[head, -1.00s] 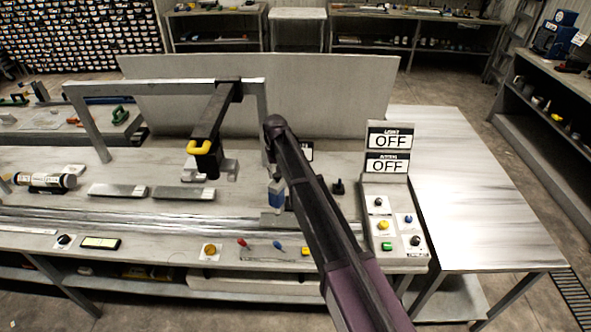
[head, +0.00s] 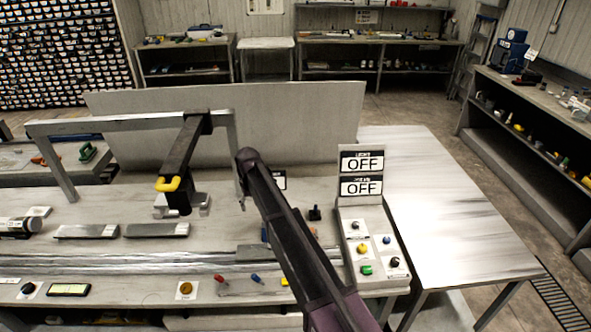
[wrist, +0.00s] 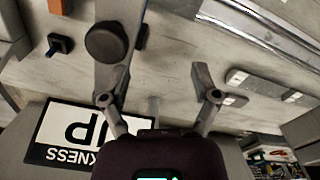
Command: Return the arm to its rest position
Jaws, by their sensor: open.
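My arm rises from the lower right in the head view to a raised joint above the bench (head: 100,215). Past that joint the rest of it is largely hidden, so my gripper is not clear there. In the wrist view my gripper (wrist: 158,97) has its two fingers spread wide apart. Nothing shows held between them. A grey bar with a round black knob (wrist: 107,42) lies beyond the left finger. A white label with black lettering (wrist: 75,135) sits at the lower left, upside down.
A grey gantry frame with a yellow handle (head: 170,184) stands left of my arm. A button panel (head: 372,245) with two OFF signs (head: 362,161) stands close on its right. A bare side table (head: 440,220) lies farther right. An upright grey board (head: 290,125) is behind.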

